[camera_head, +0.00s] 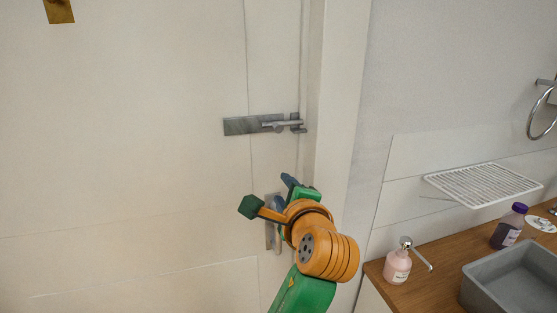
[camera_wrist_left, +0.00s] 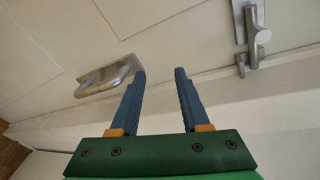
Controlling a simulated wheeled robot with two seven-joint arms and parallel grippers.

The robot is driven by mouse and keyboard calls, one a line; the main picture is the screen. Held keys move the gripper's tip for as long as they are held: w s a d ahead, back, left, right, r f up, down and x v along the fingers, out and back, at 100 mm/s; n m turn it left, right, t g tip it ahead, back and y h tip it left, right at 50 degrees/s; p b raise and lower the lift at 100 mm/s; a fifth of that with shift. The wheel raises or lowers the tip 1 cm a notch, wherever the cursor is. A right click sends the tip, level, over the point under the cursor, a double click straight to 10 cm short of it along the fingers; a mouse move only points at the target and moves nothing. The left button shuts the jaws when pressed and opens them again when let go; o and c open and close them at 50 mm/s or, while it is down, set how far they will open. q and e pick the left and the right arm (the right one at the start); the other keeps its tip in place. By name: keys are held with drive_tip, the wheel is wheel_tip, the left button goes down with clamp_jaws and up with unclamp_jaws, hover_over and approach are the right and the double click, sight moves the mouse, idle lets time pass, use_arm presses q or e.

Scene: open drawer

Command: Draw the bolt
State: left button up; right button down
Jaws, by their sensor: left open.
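The bolt (camera_head: 265,125) is a grey metal plate with a slim sliding rod, mounted horizontally across the cream door near its right edge. It also shows in the left wrist view (camera_wrist_left: 250,38) at the upper right, outside my fingers. My left gripper (camera_head: 284,193) is below the bolt in the head view, close to the door. In the left wrist view its two blue fingers (camera_wrist_left: 160,72) are apart, with nothing between them. My right gripper is in neither view.
A metal door handle (camera_wrist_left: 108,78) is beside the left fingertip in the wrist view; my gripper partly hides it in the head view. The door frame (camera_head: 338,100) stands right of the bolt. A wooden counter (camera_head: 424,292) holds a pink soap bottle (camera_head: 397,267) and a grey basin (camera_head: 515,280).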

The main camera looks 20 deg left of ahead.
sight(280, 130)
use_arm(q)
drive_tip(key=r+y, duration=0.1)
drive_tip(key=r, duration=0.2)
drive_tip(key=s+d+r+m+t, duration=0.1)
drive_tip(key=r, duration=0.3)
drive_tip(key=r+m+y, duration=0.1)
drive_tip(key=r, duration=0.3)
drive_tip(key=shift+s+d+r+t+y, duration=0.25)
drive_tip(key=shift+s+d+t+y, duration=0.05)
drive_tip(key=shift+s+t, duration=0.1)
drive_tip(key=p+x, duration=0.2)
drive_tip(key=x, duration=0.4)
drive_tip(key=shift+w+a+p, duration=0.15)
drive_tip(key=shift+a+p, duration=0.1)
drive_tip(key=shift+p, duration=0.15)
drive_tip(key=shift+w+a+f, duration=0.15)
drive_tip(key=shift+w+f, duration=0.05)
drive_tip(key=shift+w, duration=0.1)
drive_tip(key=shift+s, duration=0.15)
drive_tip(key=shift+c, duration=0.7)
clamp_jaws()
